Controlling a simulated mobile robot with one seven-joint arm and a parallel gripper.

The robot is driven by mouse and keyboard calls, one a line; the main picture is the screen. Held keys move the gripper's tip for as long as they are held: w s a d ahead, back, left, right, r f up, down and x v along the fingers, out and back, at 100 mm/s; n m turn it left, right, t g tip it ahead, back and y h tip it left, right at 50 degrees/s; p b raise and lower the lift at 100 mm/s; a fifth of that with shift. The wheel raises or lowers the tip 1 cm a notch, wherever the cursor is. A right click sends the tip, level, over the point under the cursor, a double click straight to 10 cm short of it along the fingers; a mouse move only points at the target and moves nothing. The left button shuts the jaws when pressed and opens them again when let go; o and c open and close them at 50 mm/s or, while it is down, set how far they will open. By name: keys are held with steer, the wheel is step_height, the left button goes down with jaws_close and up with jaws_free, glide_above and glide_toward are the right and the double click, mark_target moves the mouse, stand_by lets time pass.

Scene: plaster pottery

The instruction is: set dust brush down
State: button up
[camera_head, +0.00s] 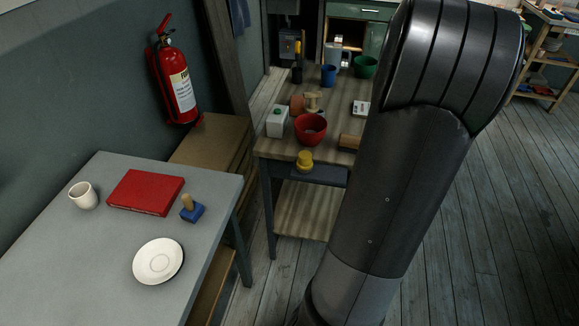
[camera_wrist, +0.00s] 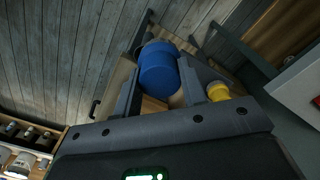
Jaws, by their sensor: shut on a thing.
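In the wrist view my gripper (camera_wrist: 162,88) has its two fingers on either side of a blue, rounded thing (camera_wrist: 160,66), which I take to be the dust brush. It is held clear of the surfaces below, as far as I can tell. A tan patch shows under it between the fingers; I cannot tell whether it is a handle or wood behind. In the head view my dark arm covers the right middle, and my gripper and the held thing are hidden behind it.
The grey table (camera_head: 90,255) bears a white cup (camera_head: 83,196), red book (camera_head: 146,192), blue stamp-like block (camera_head: 192,211) and white plate (camera_head: 158,261). The wooden workbench (camera_head: 278,152) holds a red bowl (camera_head: 311,129), blue cup (camera_head: 328,75) and green bowl (camera_head: 365,67). A yellow pot (camera_head: 305,161) is at its front.

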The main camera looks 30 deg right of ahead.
steer(key=w+a+n, duration=0.4)
steer(key=w+a, duration=0.8)
steer(key=a, duration=0.4)
steer(key=w+a+n, duration=0.4)
steer(key=w+a, duration=0.8)
steer(key=a, duration=0.3)
steer(key=s+a+n, duration=0.3)
steer(key=a+n, duration=0.2)
steer(key=a, duration=2.8)
steer(key=shift+n, duration=0.3)
steer(key=shift+s+a+f, duration=0.1)
steer(key=shift+a+f, duration=1.8)
steer(key=shift+a, duration=0.2)
steer(key=shift+s+a+f, duration=0.15)
steer(key=shift+a+f, duration=1.75)
steer(key=shift+a, duration=0.25)
steer(key=shift+s+a+f, duration=0.1)
steer(key=shift+a+f, duration=1.8)
steer(key=shift+a, duration=0.2)
